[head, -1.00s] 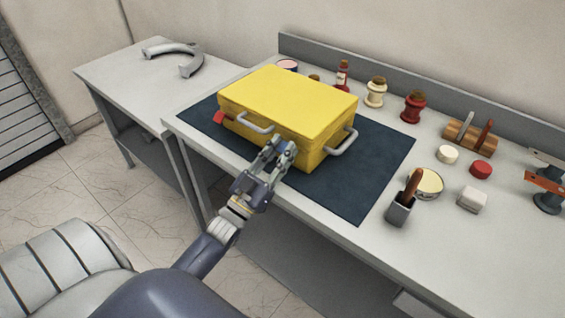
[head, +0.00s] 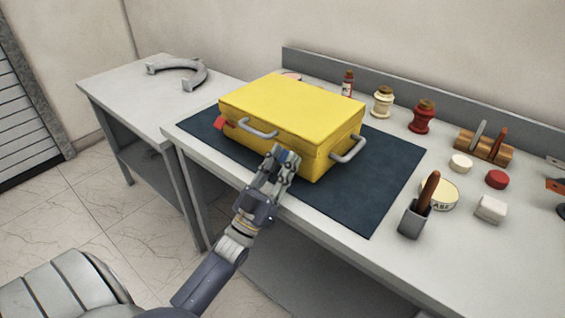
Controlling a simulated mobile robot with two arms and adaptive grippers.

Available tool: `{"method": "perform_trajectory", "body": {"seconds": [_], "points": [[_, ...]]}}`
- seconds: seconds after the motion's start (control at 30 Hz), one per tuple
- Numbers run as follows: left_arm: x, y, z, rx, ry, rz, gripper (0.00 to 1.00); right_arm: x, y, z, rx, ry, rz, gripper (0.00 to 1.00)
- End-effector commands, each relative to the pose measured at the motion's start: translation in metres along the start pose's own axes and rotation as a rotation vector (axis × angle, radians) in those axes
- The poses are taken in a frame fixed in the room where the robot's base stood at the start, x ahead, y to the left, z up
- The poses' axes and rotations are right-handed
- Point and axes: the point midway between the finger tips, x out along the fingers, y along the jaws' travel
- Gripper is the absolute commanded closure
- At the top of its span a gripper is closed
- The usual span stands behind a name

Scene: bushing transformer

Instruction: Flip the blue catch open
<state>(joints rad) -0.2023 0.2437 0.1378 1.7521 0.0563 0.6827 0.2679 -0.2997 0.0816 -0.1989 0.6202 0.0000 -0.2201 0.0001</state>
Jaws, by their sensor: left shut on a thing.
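A yellow case (head: 290,105) lies shut on a dark blue mat (head: 375,190), with a grey handle (head: 259,128) on its front and another (head: 349,144) at its right end. My left gripper (head: 283,156) is at the front face of the case, right of the front handle. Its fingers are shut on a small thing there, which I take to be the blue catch. The fingers hide nearly all of it; only a hint of blue shows between them. A red catch (head: 219,124) shows at the case's left end. My right gripper is not in view.
Behind the case stand a small bottle (head: 347,83) and spools (head: 382,101). The mat's front right part is clear.

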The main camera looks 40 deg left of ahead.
Motion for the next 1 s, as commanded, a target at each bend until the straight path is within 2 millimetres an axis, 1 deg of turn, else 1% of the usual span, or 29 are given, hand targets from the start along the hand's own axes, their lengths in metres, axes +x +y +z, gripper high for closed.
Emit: {"method": "perform_trajectory", "body": {"seconds": [0.1, 0.13, 0.17, 0.2, 0.53, 0.63, 0.77, 1.0], "points": [[0.001, 0.0, -0.001, 0.0, 0.004, 0.0, 0.97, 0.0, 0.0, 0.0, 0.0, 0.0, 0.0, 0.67], [0.001, 0.0, -0.001, 0.0, 0.004, 0.0, 0.69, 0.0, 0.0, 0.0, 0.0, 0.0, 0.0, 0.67], [0.001, 0.0, -0.001, 0.0, 0.003, 0.0, 0.62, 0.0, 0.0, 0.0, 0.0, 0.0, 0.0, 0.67], [0.001, 0.0, -0.001, 0.0, 0.003, 0.0, 0.53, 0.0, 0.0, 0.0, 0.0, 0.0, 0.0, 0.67], [0.0, 0.0, 0.0, 0.0, 0.001, 0.0, 0.53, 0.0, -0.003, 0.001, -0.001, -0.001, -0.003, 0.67], [-0.006, 0.0, 0.0, 0.0, -0.001, 0.0, 0.53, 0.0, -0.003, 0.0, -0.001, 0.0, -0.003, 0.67], [-0.026, 0.0, 0.001, 0.0, -0.004, -0.001, 0.53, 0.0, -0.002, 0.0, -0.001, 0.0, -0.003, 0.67], [-0.078, 0.0, 0.001, 0.0, -0.004, -0.001, 0.53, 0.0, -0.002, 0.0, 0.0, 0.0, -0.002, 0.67]]}}
